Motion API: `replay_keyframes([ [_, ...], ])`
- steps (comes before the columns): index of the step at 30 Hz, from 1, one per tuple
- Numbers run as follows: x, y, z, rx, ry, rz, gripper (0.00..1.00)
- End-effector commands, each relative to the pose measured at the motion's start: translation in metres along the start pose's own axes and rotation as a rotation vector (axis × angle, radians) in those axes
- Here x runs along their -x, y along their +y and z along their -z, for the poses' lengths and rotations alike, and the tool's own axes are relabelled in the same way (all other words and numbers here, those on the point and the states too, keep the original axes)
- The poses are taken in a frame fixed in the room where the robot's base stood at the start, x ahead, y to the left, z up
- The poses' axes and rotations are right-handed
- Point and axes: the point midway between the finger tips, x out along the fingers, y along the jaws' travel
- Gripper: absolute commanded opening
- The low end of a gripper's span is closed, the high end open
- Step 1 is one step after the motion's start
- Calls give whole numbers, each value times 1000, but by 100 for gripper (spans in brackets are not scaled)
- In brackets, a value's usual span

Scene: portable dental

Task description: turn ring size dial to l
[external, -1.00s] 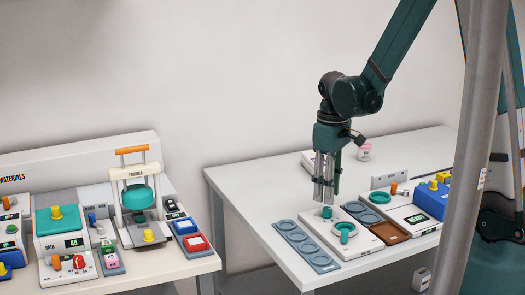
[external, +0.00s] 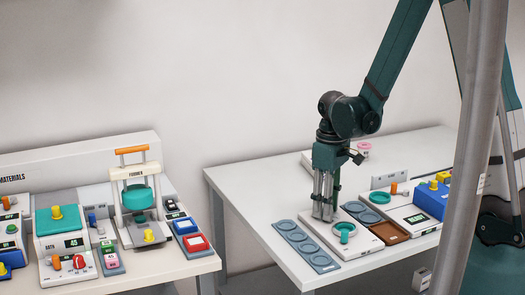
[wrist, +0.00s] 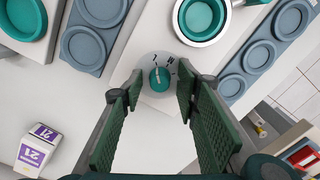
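The ring size dial is a teal round knob (wrist: 160,78) with a white pointer mark, on a pale disc with small dark letters that are hard to read. The mark points roughly toward the top of the wrist view. My gripper (wrist: 157,90) is open, with one ribbed finger on each side of the knob and a visible gap to both. In the external view my gripper (external: 324,213) is low over the white dial unit (external: 358,247), and its fingers largely hide the knob.
A teal cup in a white ring (wrist: 201,20) sits close to the dial. Blue-grey trays with round recesses (external: 306,246) lie beside the unit, and a brown tray (external: 388,232) lies to its right. A white and purple box (wrist: 38,147) stands nearby.

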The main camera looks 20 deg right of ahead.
Motion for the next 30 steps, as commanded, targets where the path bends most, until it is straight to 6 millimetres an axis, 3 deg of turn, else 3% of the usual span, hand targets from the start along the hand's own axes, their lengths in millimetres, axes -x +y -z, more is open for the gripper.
replay_keyframes([
  [1, 0, 0, 0, 0, 0, 0, 29],
  [7, 0, 0, 0, 0, 0, 0, 5],
  [27, 0, 0, -1, -90, 0, 0, 5],
  [28, 0, 0, -1, -90, -1, 0, 18],
  [30, 0, 0, -1, -90, -1, 0, 27],
])
